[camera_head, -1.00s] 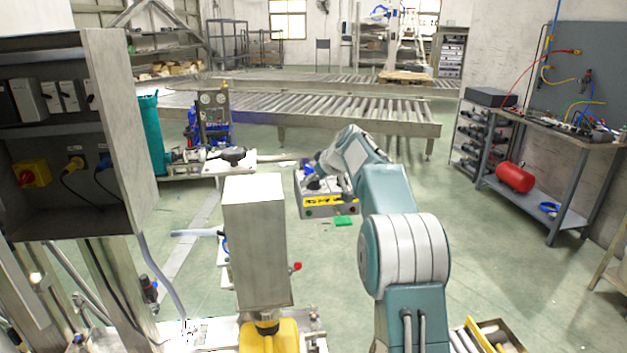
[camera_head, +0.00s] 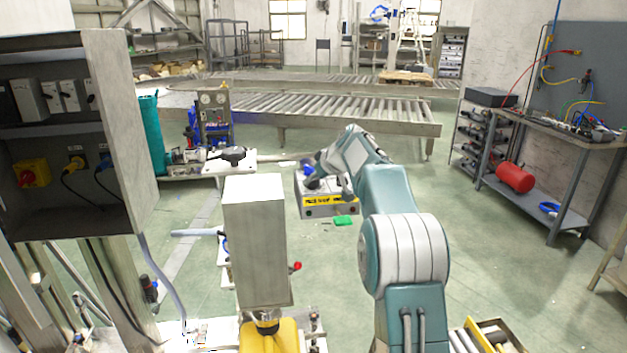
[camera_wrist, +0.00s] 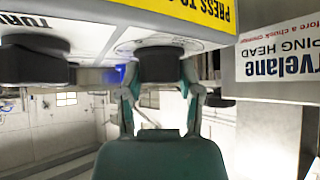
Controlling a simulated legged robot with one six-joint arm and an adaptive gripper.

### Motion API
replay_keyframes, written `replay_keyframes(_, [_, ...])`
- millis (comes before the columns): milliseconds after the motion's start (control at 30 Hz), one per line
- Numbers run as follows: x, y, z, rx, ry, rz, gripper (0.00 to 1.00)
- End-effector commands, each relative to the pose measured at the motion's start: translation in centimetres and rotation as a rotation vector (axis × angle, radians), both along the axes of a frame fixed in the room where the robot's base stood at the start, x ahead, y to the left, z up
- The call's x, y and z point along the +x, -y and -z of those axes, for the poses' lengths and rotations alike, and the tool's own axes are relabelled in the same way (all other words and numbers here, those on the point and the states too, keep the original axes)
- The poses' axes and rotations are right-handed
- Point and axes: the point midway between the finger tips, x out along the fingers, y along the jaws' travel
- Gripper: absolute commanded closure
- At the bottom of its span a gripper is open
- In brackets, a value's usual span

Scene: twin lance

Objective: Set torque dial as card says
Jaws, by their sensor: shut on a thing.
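In the wrist view my gripper (camera_wrist: 160,78) has its two teal fingers on either side of a round dark knob (camera_wrist: 160,62) and is shut on it. The knob sits on a pale round dial face on the box's panel. A second dark knob (camera_wrist: 36,62) is to the left, by lettering that starts "TURN". A white printed card (camera_wrist: 279,50) at the right shows upside-down text, including "PING HEAD" and "before a chuck change"; it is cut off. In the head view the control box (camera_head: 314,211) has a yellow strip, and my wrist hides part of its top. The dial's setting is not readable.
A yellow strip (camera_wrist: 200,14) reading "PRESS TO S" runs along the panel edge. A green piece (camera_head: 343,220) is just below the box. A tall grey post (camera_head: 256,240) stands left of my arm. A workbench (camera_head: 560,140) is at the right; open floor lies between.

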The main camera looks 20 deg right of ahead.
Motion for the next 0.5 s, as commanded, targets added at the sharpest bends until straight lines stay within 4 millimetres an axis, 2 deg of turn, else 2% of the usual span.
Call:
replay_keyframes(267, [0.09, 0.06, 0.3, 0.002, -0.005, -0.059, 1.0])
replay_keyframes(500, [0.15, 0.08, 0.33, 0.003, -0.003, -0.193, 1.0])
